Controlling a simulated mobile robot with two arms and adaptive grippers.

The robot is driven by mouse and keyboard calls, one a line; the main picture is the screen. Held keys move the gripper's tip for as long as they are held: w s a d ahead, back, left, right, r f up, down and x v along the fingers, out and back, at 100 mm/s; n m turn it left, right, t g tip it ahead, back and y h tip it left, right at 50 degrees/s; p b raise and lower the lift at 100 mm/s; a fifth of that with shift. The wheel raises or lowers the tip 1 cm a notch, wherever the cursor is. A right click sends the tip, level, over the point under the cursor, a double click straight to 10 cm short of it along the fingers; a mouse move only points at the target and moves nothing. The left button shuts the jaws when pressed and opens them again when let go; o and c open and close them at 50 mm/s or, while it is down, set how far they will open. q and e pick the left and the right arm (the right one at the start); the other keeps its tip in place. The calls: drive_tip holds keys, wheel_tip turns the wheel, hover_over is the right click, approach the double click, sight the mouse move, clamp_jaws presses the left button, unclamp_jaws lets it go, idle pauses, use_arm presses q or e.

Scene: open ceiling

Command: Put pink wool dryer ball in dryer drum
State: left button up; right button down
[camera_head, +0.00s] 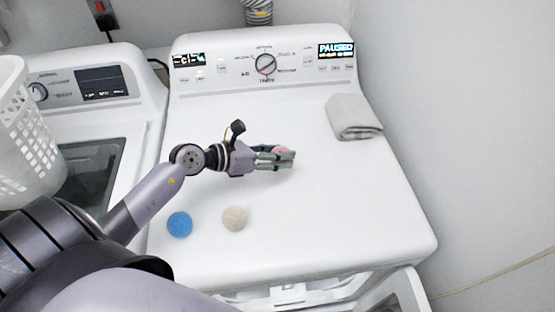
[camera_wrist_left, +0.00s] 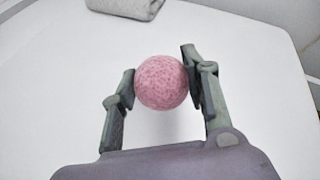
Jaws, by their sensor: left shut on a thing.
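The pink wool dryer ball (camera_wrist_left: 161,83) is between the fingers of my left gripper (camera_wrist_left: 160,88) in the left wrist view, with the gripper shut on it. In the head view the left gripper (camera_head: 284,158) is over the middle of the dryer top, and only a bit of the pink ball (camera_head: 281,149) shows behind the fingers. I cannot tell whether the ball touches the surface. At the front of the white dryer (camera_head: 350,210), the door (camera_head: 396,292) appears open at the bottom edge. The drum inside is hidden. My right gripper is not in view.
A blue ball (camera_head: 180,224) and a beige ball (camera_head: 234,218) lie on the dryer top near its front left. A folded grey cloth (camera_head: 353,117) lies at the back right. A white basket (camera_head: 25,135) stands on the washer (camera_head: 110,150) at left.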

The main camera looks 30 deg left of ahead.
use_arm(q)
drive_tip(key=shift+f, duration=1.45)
drive_tip(key=shift+f, duration=0.2)
drive_tip(key=o, duration=1)
drive_tip(key=shift+r, duration=0.1)
drive_tip(key=shift+o, duration=0.2)
